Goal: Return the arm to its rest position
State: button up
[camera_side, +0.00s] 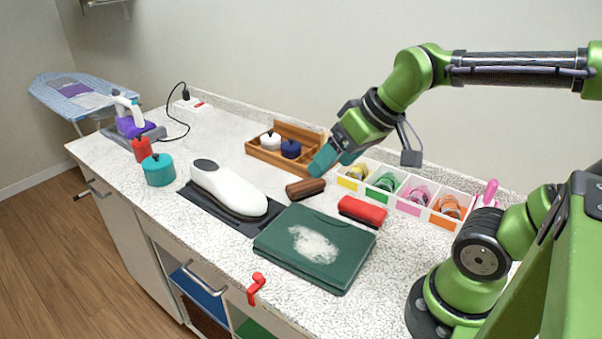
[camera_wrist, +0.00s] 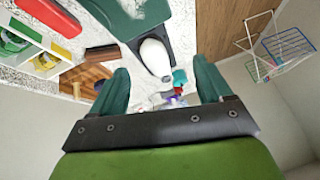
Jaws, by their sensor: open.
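My gripper (camera_side: 322,163) is in the air above the counter, near the right end of the wooden box, with teal fingers. In the wrist view my gripper (camera_wrist: 163,85) shows its two fingers wide apart with nothing between them. My green arm reaches in from the right in the side view. A brown brush (camera_side: 305,189) lies on the counter below my gripper; it also shows in the wrist view (camera_wrist: 102,52). Any contact between the fingers and the box is not visible.
A wooden box (camera_side: 262,154) holds a white and a blue pot. A white divided tray (camera_side: 398,205), red brush (camera_side: 362,211), dark green folded item (camera_side: 275,243) with white fluff, white shoe-shaped object (camera_side: 228,188) and teal pot (camera_side: 158,170) stand on the counter. The space above is clear.

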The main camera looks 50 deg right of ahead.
jog(key=s, duration=0.1)
jog(key=a+m, duration=0.1)
jog(key=s+m, duration=0.1)
jog(key=shift+s+a+f+t+y, duration=0.15)
jog(key=shift+s+f+t+y, duration=0.15)
jog(key=shift+s+f+t, duration=0.1)
